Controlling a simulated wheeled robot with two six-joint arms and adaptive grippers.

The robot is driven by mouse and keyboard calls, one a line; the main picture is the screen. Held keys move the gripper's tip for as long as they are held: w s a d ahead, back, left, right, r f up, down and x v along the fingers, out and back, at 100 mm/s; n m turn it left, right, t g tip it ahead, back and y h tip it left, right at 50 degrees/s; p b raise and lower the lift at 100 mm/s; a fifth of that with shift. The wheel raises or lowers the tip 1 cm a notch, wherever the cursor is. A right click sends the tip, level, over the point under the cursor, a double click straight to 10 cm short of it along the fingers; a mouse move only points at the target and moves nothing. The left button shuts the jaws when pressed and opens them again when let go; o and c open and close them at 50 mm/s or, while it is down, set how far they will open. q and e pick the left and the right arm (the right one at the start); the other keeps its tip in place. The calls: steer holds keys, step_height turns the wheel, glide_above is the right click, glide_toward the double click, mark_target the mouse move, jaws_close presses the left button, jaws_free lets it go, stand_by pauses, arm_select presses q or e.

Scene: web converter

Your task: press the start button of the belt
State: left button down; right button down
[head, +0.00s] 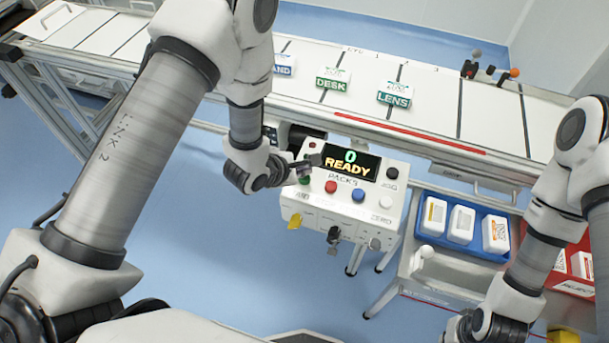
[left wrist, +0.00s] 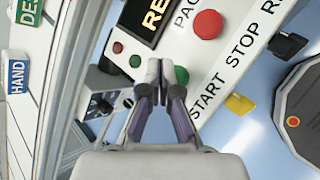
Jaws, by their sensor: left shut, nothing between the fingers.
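The control box (head: 335,208) stands in front of the belt, and its display (head: 350,164) reads "0 READY". The green start button (left wrist: 181,75) shows in the left wrist view beside the "START" label. It also shows, partly covered, in the head view (head: 304,180). My left gripper (head: 312,161) is shut and empty over the panel's left part. Its fingertips (left wrist: 160,68) appear just left of the green button in the left wrist view; I cannot tell whether they touch the panel. My right arm shows at the lower right, but its gripper is out of view.
A red button (head: 331,187), a blue one (head: 358,195) and a white one (head: 385,201) sit in the same row. A yellow key-like part (head: 295,221) sticks out below. The belt (head: 430,85) runs behind. A blue tray (head: 425,236) with white packs stands right.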

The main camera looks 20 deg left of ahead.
arm_select(q)
steer(key=shift+f, duration=0.1)
stand_by(0.4)
steer(key=shift+f, duration=0.35)
